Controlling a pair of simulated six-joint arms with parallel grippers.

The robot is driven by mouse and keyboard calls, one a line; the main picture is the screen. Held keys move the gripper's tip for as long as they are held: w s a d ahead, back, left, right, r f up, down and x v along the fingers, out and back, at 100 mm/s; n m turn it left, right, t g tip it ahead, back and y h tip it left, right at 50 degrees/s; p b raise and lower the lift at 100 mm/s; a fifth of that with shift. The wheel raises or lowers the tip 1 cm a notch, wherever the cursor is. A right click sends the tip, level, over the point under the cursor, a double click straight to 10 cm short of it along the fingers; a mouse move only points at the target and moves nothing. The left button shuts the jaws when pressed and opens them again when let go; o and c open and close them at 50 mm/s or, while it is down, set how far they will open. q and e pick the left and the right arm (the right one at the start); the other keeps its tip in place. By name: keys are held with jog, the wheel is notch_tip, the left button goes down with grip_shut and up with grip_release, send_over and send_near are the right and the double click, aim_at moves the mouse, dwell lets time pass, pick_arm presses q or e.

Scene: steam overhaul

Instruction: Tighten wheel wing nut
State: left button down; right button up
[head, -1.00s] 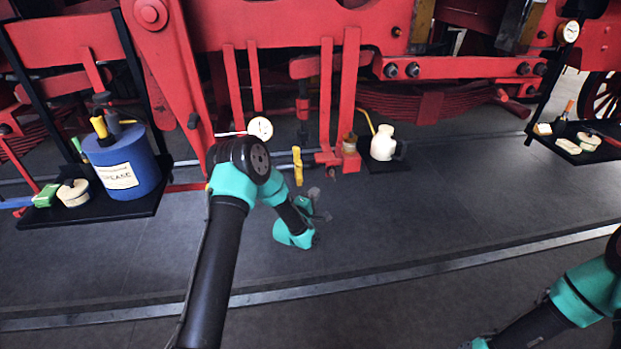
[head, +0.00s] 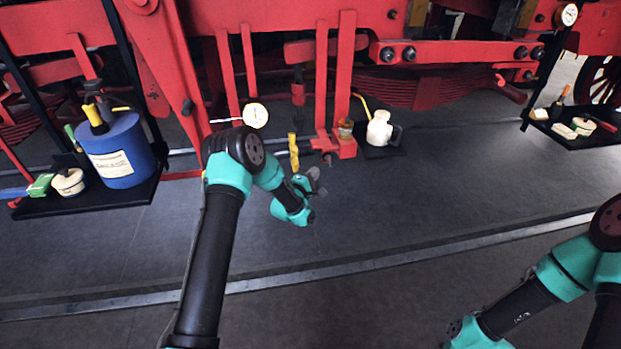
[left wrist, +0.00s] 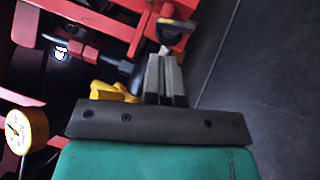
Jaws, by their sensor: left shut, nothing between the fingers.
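A yellow piece (head: 293,150) stands upright below the red frame in the head view; I cannot tell whether it is the wing nut. A yellow, lobed part also shows just left of my fingers in the left wrist view (left wrist: 112,92). My left gripper (head: 318,180) is low over the floor, right of and below the yellow piece. In the left wrist view its two grey fingers (left wrist: 164,62) are shut together with nothing between them. They point towards a dark round part with a yellow rim (left wrist: 175,27) on a red bracket. My right gripper is out of view.
A dial gauge (head: 255,115) is beside my left arm, and also in the left wrist view (left wrist: 17,132). A black tray (head: 95,205) holds a blue drum (head: 120,155). A white can (head: 380,128) stands right of the red bracket (head: 345,146). The dark floor in front is clear.

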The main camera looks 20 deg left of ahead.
aim_at(327, 157)
pick_arm(q)
jog(key=x, duration=0.6)
